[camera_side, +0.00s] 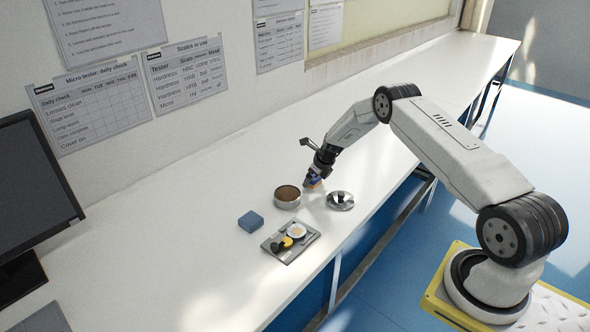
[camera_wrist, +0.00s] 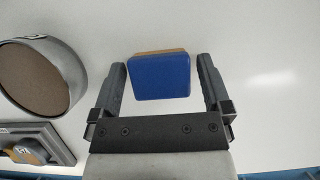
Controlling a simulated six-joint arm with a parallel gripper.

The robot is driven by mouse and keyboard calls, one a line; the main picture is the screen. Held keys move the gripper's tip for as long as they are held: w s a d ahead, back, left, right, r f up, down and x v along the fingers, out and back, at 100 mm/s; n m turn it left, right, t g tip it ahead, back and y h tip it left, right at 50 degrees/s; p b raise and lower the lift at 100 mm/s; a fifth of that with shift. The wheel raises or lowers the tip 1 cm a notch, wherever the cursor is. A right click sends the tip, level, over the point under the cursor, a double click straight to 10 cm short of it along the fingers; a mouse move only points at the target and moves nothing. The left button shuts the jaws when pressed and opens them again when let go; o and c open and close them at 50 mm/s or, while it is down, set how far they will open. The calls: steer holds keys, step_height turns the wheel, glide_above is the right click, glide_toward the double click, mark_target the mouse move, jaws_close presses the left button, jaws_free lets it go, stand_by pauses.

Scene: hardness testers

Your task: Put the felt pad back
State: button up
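A small blue pad with a tan layer along one edge, probably the felt pad (camera_wrist: 160,77), lies between the fingers of my gripper (camera_wrist: 161,64) in the wrist view. A narrow gap shows on each side of it, so the fingers look open around it and not touching. In the side view my gripper (camera_side: 314,180) is low over the bench, with a bit of blue and orange at its tip. A round metal tin with a brown inside (camera_side: 287,196) stands just left of it; the tin also shows in the wrist view (camera_wrist: 35,78).
A shiny round metal piece (camera_side: 340,201) lies right of the tin. A grey tray (camera_side: 275,243) with small dark, yellow and white items is in front, and a blue block (camera_side: 250,221) is left. A monitor (camera_side: 35,205) stands far left. The bench behind is clear.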

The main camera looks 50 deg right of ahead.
steer(key=shift+r, duration=0.15)
steer(key=v, duration=1.2)
stand_by(0.5)
stand_by(0.5)
steer(key=s+a+r+n+g, duration=0.1)
steer(key=s+a+r+n, duration=0.3)
steer(key=a+n, duration=0.5)
steer(key=s+a+r+n, duration=0.4)
steer(key=a+n, duration=0.4)
steer(key=n, duration=0.1)
steer(key=s+a+r+n, duration=0.1)
steer(key=s+a+n, duration=0.4)
steer(key=s+n, duration=0.2)
steer(key=s+a+r+n+g, duration=0.1)
steer(key=s+a+r+n, duration=0.1)
steer(key=s+a+n, duration=0.3)
steer(key=s+n, duration=0.3)
steer(key=n, duration=0.3)
steer(key=shift+s+a, duration=0.2)
steer(key=shift+s, duration=0.05)
